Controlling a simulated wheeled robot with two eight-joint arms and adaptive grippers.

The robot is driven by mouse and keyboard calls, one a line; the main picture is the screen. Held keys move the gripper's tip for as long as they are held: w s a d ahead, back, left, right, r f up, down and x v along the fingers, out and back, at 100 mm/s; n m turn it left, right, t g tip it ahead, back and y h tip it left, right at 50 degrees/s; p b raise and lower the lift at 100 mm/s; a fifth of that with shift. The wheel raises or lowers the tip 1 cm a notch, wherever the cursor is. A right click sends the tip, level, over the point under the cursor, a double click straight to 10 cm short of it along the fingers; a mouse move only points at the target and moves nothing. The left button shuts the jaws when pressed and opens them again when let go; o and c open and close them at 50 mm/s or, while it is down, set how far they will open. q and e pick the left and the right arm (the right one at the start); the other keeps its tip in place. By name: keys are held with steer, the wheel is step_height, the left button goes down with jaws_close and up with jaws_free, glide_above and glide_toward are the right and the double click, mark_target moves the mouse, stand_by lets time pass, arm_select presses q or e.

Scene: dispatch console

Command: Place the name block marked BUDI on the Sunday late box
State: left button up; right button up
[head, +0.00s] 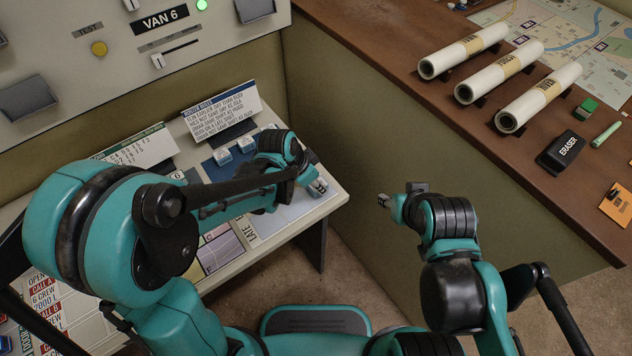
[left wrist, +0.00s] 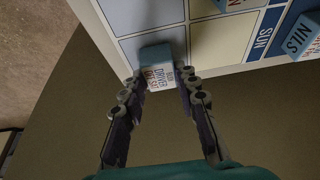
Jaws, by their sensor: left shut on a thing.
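My left gripper (head: 308,178) is over the right end of the rota board (head: 300,207). It is shut on a pale blue-and-white name block (head: 318,188). In the left wrist view the block (left wrist: 158,68) sits between the fingertips, over the outer edge of a blue box (left wrist: 133,47). That box is in line with the SUN label (left wrist: 265,38), past a pale yellow box (left wrist: 222,42). The block's lettering is too small to read surely, and whether it touches the board is unclear. My right gripper (head: 384,200) is clear of the board; its fingers are too small to judge.
A NILS block (left wrist: 298,38) stands beside the SUN label. Two blocks (head: 222,156) (head: 246,143) sit near the board's back edge, before the rules card (head: 222,110). A wooden counter (head: 440,110) with rolled maps (head: 463,50) and an eraser (head: 563,151) is on the right.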

arm_select(q)
steer(key=o, duration=1)
steer(key=shift+f, duration=0.1)
steer(key=shift+o, duration=0.2)
steer(key=shift+r+p, duration=0.3)
steer(key=p+v, duration=0.4)
steer(key=v, duration=0.8)
steer(key=s+a+r+n+t+y, duration=0.3)
steer(key=s+a+n, duration=0.6)
steer(key=a, duration=0.5)
step_height(320, 180, up, 2)
steer(key=shift+r+n+t+y, duration=0.1)
steer(key=shift+n+t+y, duration=0.3)
steer(key=shift+n+t, duration=0.4)
steer(key=shift+s, duration=0.1)
